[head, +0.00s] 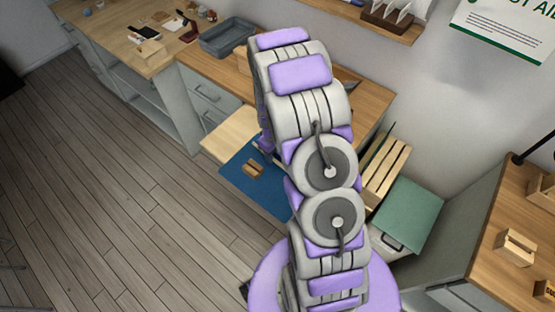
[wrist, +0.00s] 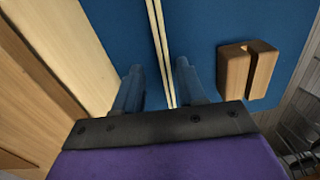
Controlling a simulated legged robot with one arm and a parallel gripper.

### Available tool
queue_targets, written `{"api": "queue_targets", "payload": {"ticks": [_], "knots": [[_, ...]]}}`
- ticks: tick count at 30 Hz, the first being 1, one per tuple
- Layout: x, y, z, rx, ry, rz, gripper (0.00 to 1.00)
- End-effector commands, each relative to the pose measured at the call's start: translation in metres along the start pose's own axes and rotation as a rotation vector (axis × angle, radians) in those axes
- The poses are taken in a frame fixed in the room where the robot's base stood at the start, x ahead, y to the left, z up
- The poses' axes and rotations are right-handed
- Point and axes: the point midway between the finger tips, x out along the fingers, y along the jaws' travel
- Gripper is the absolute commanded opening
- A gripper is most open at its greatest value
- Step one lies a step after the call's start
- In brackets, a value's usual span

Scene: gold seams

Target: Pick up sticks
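Two thin pale sticks (wrist: 159,45) lie side by side on a blue mat (wrist: 215,25) in the wrist view. My gripper (wrist: 158,80) is open, with one blue-grey finger on each side of the sticks and a gap between each finger and them. The near ends of the sticks pass behind the gripper's dark palm edge. A slotted wooden block (wrist: 247,70) stands on the mat to the right of the fingers. In the head view the block (head: 253,168) shows on the blue mat (head: 262,195). My arm hides the gripper and sticks there.
A pale wooden board (wrist: 60,45) borders the mat on the left in the wrist view. In the head view a wooden crate (head: 386,172) and a green-topped box (head: 408,210) stand right of my arm. A grey tray (head: 227,37) sits on the counter behind.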

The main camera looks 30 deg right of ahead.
Motion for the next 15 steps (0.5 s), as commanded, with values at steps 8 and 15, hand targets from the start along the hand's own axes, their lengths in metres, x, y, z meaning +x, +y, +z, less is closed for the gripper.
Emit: {"api": "queue_targets", "payload": {"ticks": [8, 15], "knots": [[0.0003, 0.0039, 0.0012, 0.001, 0.002, -0.005, 0.12], [0.0004, 0.0029, 0.0012, 0.001, 0.001, -0.004, 0.00]]}}
